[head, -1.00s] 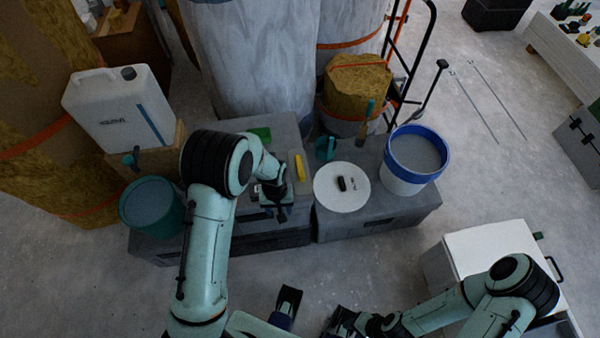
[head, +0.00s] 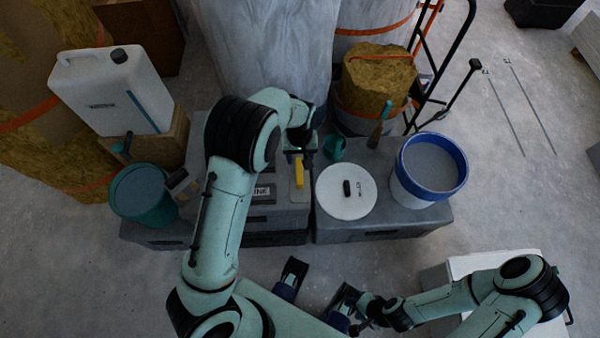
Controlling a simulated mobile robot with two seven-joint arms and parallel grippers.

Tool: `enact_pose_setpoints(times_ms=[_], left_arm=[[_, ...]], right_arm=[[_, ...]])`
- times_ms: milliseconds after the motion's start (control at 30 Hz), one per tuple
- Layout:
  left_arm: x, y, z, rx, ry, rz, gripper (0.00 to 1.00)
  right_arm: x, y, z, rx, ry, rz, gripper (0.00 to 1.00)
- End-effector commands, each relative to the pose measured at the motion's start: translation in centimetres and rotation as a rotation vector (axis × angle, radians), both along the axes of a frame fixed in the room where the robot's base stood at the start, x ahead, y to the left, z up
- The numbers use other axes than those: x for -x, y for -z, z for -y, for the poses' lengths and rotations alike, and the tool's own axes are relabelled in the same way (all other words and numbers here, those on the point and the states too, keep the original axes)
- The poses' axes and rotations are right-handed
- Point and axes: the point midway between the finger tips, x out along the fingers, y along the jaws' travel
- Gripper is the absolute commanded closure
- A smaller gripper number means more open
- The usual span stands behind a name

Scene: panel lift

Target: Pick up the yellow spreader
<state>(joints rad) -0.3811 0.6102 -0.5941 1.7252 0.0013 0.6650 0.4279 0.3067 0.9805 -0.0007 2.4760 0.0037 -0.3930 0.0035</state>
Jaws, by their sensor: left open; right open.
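The yellow spreader (head: 299,173) lies on the left grey box (head: 266,212), in the middle of the head view. Its far end is close to or under my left gripper. My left gripper (head: 300,153) is open at the far end of the spreader, partly hidden by its own wrist. I cannot tell whether its fingers touch the spreader. My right gripper (head: 366,312) is open low in the view, far from the spreader, and small and dark.
A white round lid (head: 345,190) and a blue-rimmed bucket (head: 430,170) stand on the right grey box. A teal cup (head: 334,148) is just right of my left gripper. A teal bucket (head: 145,196) and a white canister (head: 112,92) are at the left.

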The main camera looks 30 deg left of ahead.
Motion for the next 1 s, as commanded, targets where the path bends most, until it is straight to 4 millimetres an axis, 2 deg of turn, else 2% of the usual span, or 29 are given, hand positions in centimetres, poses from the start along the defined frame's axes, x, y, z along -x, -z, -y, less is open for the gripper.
enact_pose_setpoints(times_ms=[33,100,367,667,900,933,1000], left_arm=[[0.0,1.0,-0.1,-0.001,-0.001,-0.002,0.45],[0.1,1.9,0.0,-0.001,-0.002,-0.003,0.45],[0.2,3.4,0.0,0.000,0.000,-0.001,0.45],[0.7,7.6,0.0,-0.002,-0.001,-0.001,0.45],[0.6,7.8,0.1,0.000,0.000,0.001,0.45],[0.6,7.8,0.1,0.000,0.000,0.001,0.48],[0.6,7.8,0.1,0.000,0.000,0.001,0.71]], right_arm=[[-0.1,0.2,0.0,0.000,0.000,0.002,0.57],[-0.1,0.3,0.0,0.001,0.001,0.005,0.57],[-0.2,0.4,0.0,0.001,0.001,0.008,0.57],[-0.5,1.0,0.0,0.003,0.004,0.018,0.57],[-0.5,0.9,0.0,0.003,0.003,0.019,0.57],[-0.5,0.9,0.0,0.003,0.003,0.019,0.57],[-0.5,0.9,0.0,0.003,0.003,0.019,0.57]])
